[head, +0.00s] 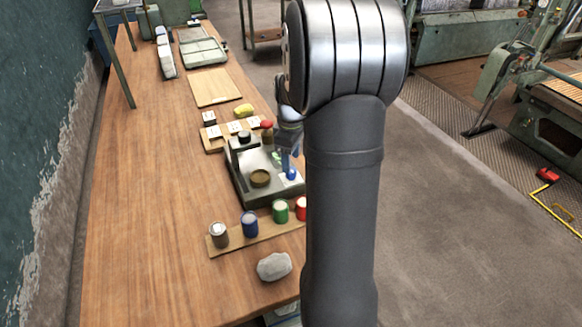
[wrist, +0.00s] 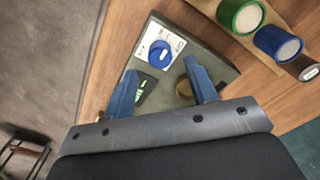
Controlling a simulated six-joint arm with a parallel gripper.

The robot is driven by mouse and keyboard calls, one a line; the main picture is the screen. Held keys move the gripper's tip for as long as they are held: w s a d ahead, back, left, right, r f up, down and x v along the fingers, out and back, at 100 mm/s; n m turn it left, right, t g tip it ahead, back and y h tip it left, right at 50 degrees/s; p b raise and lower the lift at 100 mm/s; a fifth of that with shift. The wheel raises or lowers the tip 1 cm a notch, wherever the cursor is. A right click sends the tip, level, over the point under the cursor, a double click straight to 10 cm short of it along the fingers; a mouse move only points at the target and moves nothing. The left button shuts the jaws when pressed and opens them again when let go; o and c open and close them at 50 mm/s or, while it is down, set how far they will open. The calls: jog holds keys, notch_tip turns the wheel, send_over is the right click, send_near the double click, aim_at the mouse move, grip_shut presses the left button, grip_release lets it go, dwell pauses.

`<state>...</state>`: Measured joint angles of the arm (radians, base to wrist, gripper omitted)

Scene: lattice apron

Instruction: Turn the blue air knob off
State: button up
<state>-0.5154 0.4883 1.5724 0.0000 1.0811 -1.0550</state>
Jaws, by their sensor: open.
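The blue air knob (wrist: 160,54) is round and sits on a white label plate (wrist: 172,39) on a dark grey-green machine base (wrist: 215,62). In the head view, the knob (head: 291,174) shows at the right side of that base. My gripper (wrist: 160,70) is open, with its two blue fingers apart and nothing between them. In the wrist view, the knob appears just beyond the gap between the fingertips. In the head view, my gripper (head: 287,158) is over the base, partly hidden by my arm. The knob's pointer direction is too small to tell.
A round brown dish (head: 260,178) sits on the base, beside a dark upright part (head: 243,152). Several coloured cans, one blue (head: 250,223), stand on a wooden strip in front. A grey stone (head: 274,266) lies nearer. The table's left side (head: 150,200) is clear.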

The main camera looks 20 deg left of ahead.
jog(key=shift+f, duration=2.05)
jog(key=c, duration=1)
